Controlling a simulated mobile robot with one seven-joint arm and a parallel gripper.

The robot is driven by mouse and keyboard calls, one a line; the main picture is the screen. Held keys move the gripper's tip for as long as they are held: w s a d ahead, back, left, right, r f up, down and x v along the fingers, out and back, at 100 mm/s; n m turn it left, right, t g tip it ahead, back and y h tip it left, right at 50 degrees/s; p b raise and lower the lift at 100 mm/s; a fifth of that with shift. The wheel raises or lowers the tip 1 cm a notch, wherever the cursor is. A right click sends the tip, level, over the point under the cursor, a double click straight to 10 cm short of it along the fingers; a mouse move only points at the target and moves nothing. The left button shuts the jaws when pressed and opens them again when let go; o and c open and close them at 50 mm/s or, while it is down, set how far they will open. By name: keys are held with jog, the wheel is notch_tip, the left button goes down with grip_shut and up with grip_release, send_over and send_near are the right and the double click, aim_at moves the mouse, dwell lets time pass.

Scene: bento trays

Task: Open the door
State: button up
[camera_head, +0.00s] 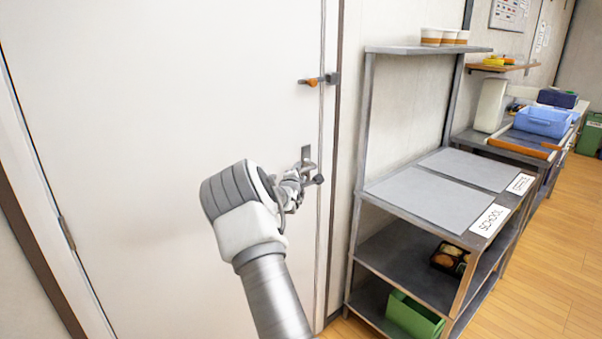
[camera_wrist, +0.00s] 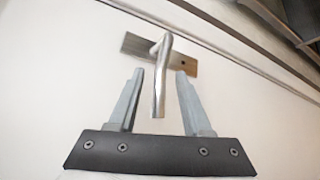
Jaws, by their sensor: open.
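The white door (camera_head: 160,110) fills the left of the head view and looks shut. Its metal lever handle (camera_wrist: 161,78) sits on a rectangular plate (camera_wrist: 128,46) in the wrist view. In the head view the handle plate (camera_head: 306,153) shows near the door's right edge, and my gripper hides part of the lever. My gripper (camera_wrist: 166,75) is open, with one finger on each side of the lever. The lever's end lies between the fingers, with gaps on both sides. An orange-knobbed latch (camera_head: 312,82) is higher on the door edge.
A grey shelf unit (camera_head: 368,130) stands close to the right of the door. It carries flat grey mats (camera_head: 425,195), a bento tray (camera_head: 450,259) and a green bin (camera_head: 412,315). A blue crate (camera_head: 543,121) is farther back. Wooden floor (camera_head: 560,270) is clear at right.

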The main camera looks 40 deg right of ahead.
jog(key=shift+x, duration=0.8)
grip_shut()
dwell(1.0)
